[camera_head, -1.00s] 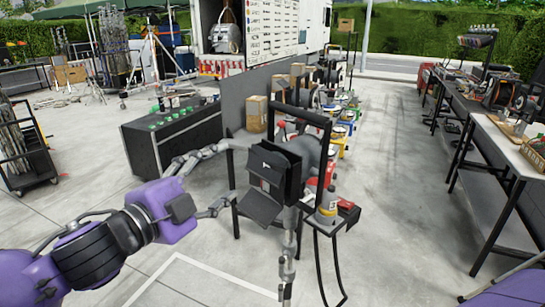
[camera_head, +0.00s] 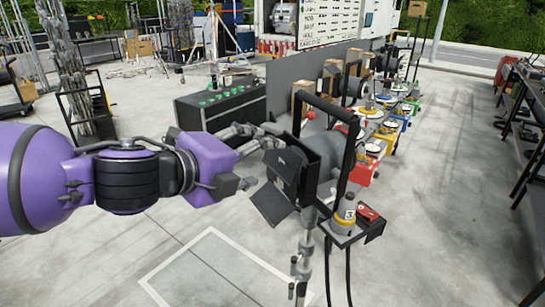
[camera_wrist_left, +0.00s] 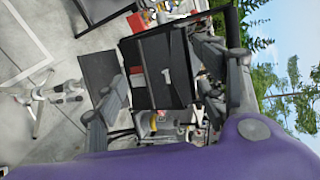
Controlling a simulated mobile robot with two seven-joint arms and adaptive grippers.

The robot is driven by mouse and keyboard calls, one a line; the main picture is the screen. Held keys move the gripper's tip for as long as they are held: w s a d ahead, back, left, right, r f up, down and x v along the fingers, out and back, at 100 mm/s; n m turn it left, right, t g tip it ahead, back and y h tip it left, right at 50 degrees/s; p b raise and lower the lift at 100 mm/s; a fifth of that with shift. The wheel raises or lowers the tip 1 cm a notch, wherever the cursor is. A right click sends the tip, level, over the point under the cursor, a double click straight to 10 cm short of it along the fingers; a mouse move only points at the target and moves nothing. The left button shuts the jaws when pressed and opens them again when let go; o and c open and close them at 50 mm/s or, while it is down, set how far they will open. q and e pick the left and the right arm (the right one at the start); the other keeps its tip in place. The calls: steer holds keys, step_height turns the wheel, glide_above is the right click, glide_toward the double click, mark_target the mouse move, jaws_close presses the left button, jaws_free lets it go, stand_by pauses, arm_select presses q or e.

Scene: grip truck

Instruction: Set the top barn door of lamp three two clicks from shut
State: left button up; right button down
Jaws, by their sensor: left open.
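Lamp three has a dark boxy head with a black yoke (camera_head: 345,150) around it, on a grey stand. Its lower barn door (camera_head: 271,205) hangs open and tilted toward my side; it also shows in the left wrist view (camera_wrist_left: 98,75). The dark front (camera_wrist_left: 160,75) carries a white mark. I cannot clearly separate the top door from the head's upper edge. My left gripper (camera_head: 268,160) is open and empty, at the left of the lamp head. In the left wrist view, its fingers (camera_wrist_left: 158,68) flank the front; contact cannot be told. My right gripper is out of view.
A small tray on the lamp stand holds a grey-and-yellow piece marked 3 (camera_head: 349,211) and a red item (camera_head: 368,213). More lamps with coloured trays stand in a row behind. A black case (camera_head: 222,108) stands behind my left arm. The floor front right is clear.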

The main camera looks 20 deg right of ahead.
mark_target(275, 157)
arm_select(q)
steer(key=x, duration=0.5)
steer(key=shift+d, duration=0.15)
steer(key=c, duration=1.2)
